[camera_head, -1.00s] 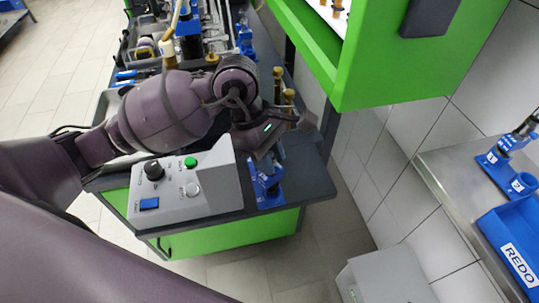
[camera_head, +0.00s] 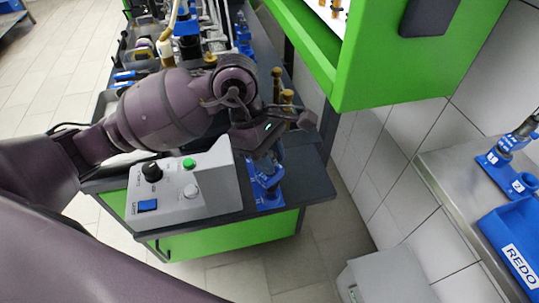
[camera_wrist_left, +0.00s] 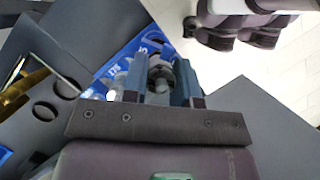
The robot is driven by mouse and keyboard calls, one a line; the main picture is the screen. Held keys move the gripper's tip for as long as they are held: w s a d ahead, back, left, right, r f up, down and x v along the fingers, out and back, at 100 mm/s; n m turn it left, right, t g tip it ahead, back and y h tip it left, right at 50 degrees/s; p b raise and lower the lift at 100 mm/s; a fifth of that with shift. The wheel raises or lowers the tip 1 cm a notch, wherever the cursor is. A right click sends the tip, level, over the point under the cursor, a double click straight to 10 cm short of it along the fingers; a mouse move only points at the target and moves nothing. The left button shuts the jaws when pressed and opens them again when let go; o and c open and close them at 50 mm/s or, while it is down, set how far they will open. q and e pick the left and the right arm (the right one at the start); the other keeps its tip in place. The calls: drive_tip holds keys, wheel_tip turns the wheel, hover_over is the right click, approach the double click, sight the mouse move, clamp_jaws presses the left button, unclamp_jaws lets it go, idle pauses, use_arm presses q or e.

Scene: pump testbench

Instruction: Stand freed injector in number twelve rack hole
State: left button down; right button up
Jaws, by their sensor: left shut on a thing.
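My left gripper (camera_head: 264,156) points down over the blue rack (camera_head: 268,192) at the near end of the bench. The left wrist view shows its two fingers (camera_wrist_left: 160,88) shut on the injector (camera_wrist_left: 161,74), a grey metal piece seen nearly end-on. In that view the rack (camera_wrist_left: 112,68), with white numbers, lies behind and beside the fingers. The injector's lower end is hidden, so I cannot tell whether it is in a hole or above one, or which number that hole has. My right gripper is in neither view.
A grey control box (camera_head: 187,190) with knob and buttons stands left of the rack. Brass-coloured parts (camera_head: 287,97) stand behind the gripper. A green cabinet (camera_head: 400,60) overhangs at upper right. A steel table (camera_head: 450,175) with a blue REDO tray (camera_head: 515,250) is at the right.

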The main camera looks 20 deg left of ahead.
sight(270, 183)
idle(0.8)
use_arm(q)
drive_tip(key=shift+f+b, duration=0.65)
drive_tip(key=shift+f, duration=0.55)
drive_tip(key=shift+r, duration=0.1)
drive_tip(key=shift+b, duration=0.3)
idle(0.5)
drive_tip(key=shift+f+b, duration=0.35)
drive_tip(key=shift+f, duration=0.3)
